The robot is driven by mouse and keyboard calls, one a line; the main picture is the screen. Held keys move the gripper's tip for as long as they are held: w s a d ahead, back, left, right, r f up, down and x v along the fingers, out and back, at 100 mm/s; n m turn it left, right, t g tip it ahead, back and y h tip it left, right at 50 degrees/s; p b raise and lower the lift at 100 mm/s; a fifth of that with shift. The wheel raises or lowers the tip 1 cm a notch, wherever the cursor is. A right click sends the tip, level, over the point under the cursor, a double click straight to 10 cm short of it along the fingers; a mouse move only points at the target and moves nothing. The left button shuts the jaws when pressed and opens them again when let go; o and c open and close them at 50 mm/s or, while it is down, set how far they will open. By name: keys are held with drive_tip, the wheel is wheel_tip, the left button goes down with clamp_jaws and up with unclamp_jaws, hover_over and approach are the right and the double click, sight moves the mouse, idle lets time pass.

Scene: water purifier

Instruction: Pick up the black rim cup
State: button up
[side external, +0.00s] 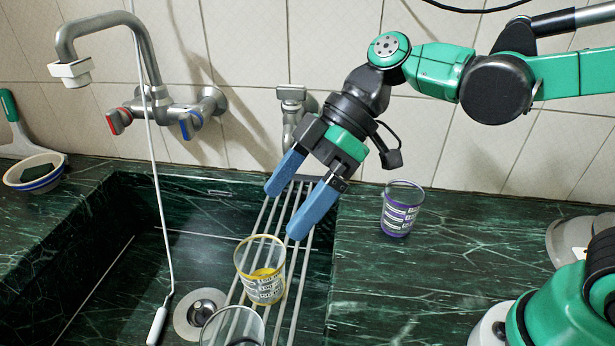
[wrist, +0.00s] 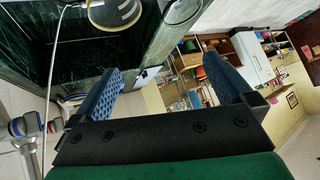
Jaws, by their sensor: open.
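A clear cup with a dark rim (side external: 232,326), which looks like the black rim cup, stands at the bottom edge of the side view and is partly cut off. A yellow-rimmed cup (side external: 260,272) stands just behind it on the metal rack bars. My gripper (side external: 288,207) is open and empty, its two blue fingers pointing down and left, above and behind both cups. In the wrist view my gripper (wrist: 162,65) shows both fingers apart with nothing between them.
A purple cup (side external: 399,212) stands on the dark green counter (side external: 390,290) to the right. A faucet (side external: 140,60) and a thin white hose (side external: 157,180) are at the left. A small bowl (side external: 36,172) sits at the far left. The counter's front middle is clear.

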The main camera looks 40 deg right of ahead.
drive_tip(key=s+a+n+g+y, duration=0.2)
drive_tip(key=a+n+g+y, duration=0.1)
drive_tip(key=a+n+g, duration=0.3)
drive_tip(key=f+n, duration=0.1)
drive_tip(key=f, duration=0.2)
drive_tip(key=f+n, duration=0.1)
drive_tip(key=f, duration=0.2)
drive_tip(key=f+n, duration=0.1)
drive_tip(key=f, duration=0.2)
drive_tip(key=shift+s+a+f+t+y, duration=0.2)
drive_tip(key=shift+a+f+t+y, duration=0.1)
drive_tip(key=shift+t, duration=0.1)
hover_over(229, 343)
drive_tip(key=s, duration=0.3)
drive_tip(key=shift+w+f, duration=0.2)
drive_tip(key=shift+f, duration=0.9)
drive_tip(key=c, duration=1.1)
